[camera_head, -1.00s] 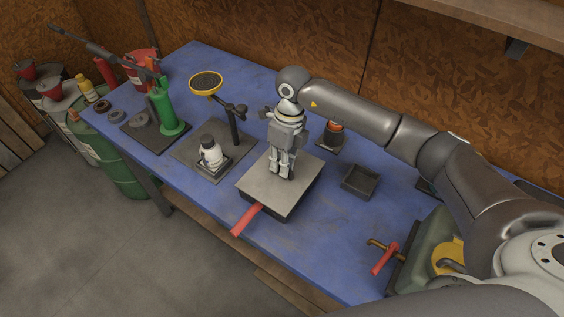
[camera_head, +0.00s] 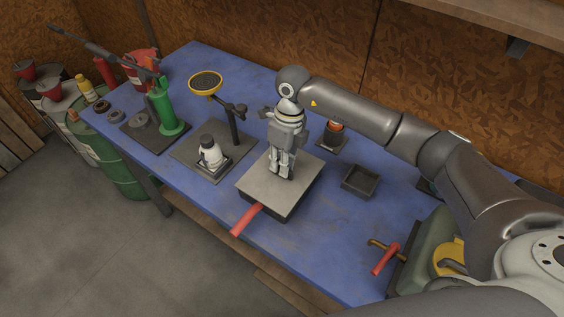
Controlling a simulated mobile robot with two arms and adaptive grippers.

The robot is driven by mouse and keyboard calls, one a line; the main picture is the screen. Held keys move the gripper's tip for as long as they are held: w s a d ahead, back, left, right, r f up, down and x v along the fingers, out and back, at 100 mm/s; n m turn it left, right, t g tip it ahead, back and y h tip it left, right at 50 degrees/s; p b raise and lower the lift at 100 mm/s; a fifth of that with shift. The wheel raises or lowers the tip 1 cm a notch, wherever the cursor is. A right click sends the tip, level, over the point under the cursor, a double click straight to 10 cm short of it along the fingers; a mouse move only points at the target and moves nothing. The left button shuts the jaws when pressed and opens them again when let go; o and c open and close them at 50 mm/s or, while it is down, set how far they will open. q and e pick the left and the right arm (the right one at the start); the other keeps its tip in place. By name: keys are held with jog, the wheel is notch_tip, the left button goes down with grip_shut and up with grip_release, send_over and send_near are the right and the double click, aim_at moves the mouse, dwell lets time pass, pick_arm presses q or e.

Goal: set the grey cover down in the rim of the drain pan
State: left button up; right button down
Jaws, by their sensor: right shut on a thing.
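The grey cover (camera_head: 307,184) is a flat square plate near the middle of the blue bench. My right gripper (camera_head: 282,174) points down over its middle and is shut; the fingers hide the part of the cover they hold. The drain pan (camera_head: 257,211) is the dark box shape under the cover, with only its near side showing. The cover lies over the pan and looks level; I cannot tell whether it touches the rim or sits inside it. A red handle (camera_head: 247,219) sticks out toward the bench's front edge. My left gripper is not in view.
Bare bench (camera_head: 328,240) lies between.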

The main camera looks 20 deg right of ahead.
jog(key=shift+f+b, duration=0.55)
jog(key=c, duration=1.5)
grip_release()
jog(key=shift+o, duration=0.2)
jog(key=shift+r, duration=0.1)
notch_tip(320, 180, up, 12)
jog(key=w+d, duration=0.1)
jog(key=shift+w+d, duration=0.15)
jog(key=shift+d, duration=0.25)
